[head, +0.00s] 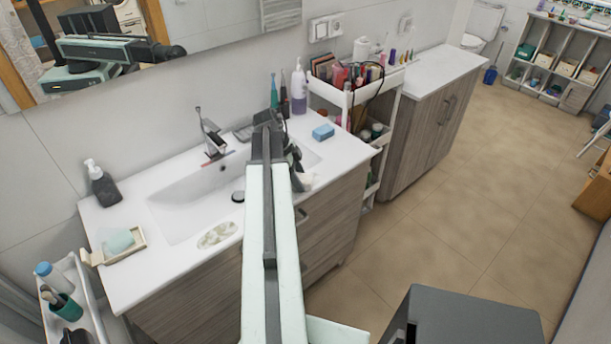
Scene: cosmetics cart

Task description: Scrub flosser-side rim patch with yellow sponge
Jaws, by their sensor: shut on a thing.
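My gripper (293,155) is over the right end of the white sink counter (185,260), mostly hidden behind my own arm. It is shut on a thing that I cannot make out. No yellow sponge shows in the head view. A mottled pale patch (217,236) lies on the front rim, left of my arm. A second whitish spot (305,180) shows on the rim just below my gripper; I cannot tell if it is a patch or a thing. I cannot pick out the flosser for certain.
A blue sponge (323,132) lies on the counter's right end. A purple soap bottle (299,92) stands behind. The faucet (211,135), a dark dispenser (103,184) and a soap dish (124,246) are to the left. A loaded white cart (347,98) stands right of the counter.

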